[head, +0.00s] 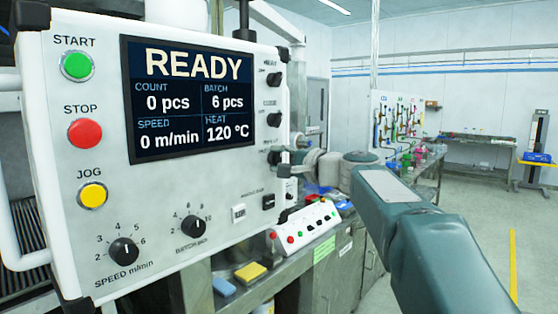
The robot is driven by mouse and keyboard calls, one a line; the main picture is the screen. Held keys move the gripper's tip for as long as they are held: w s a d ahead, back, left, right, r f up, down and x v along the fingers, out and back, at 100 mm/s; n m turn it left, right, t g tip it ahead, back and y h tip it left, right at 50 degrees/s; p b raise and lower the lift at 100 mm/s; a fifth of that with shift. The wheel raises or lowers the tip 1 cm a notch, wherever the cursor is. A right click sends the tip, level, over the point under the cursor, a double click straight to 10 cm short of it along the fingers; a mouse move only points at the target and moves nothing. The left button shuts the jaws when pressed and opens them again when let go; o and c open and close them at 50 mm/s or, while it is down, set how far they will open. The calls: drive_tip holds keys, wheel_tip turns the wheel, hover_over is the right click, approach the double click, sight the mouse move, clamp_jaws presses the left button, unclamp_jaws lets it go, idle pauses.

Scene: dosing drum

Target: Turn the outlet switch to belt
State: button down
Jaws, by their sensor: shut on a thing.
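A white control panel (60,150) fills the left of the head view. A column of black rotary switches runs down its right edge: an upper one (274,79), a middle one (274,119) and a lower one (274,157). Their labels are too small to read, so I cannot tell from the lettering which is the outlet switch. My gripper (286,151) reaches in from the right and is shut on the lower switch, at the panel's right edge. The fingers are small and seen edge-on. The direction the switch points is not clear.
The panel's screen (190,98) reads READY. Start (77,66), stop (85,133) and jog (92,195) buttons and two dials sit left and below. A small button box (305,226) stands on the bench below. Open floor lies at the right.

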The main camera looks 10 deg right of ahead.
drive_tip(key=n, duration=0.6)
drive_tip(key=shift+w+f, duration=0.1)
drive_tip(key=shift+f, duration=0.3)
idle(0.3)
drive_tip(key=shift+c, duration=1.3)
unclamp_jaws()
drive_tip(key=shift+a, duration=0.1)
drive_tip(key=shift+r, duration=0.1)
drive_tip(key=shift+r, duration=0.1)
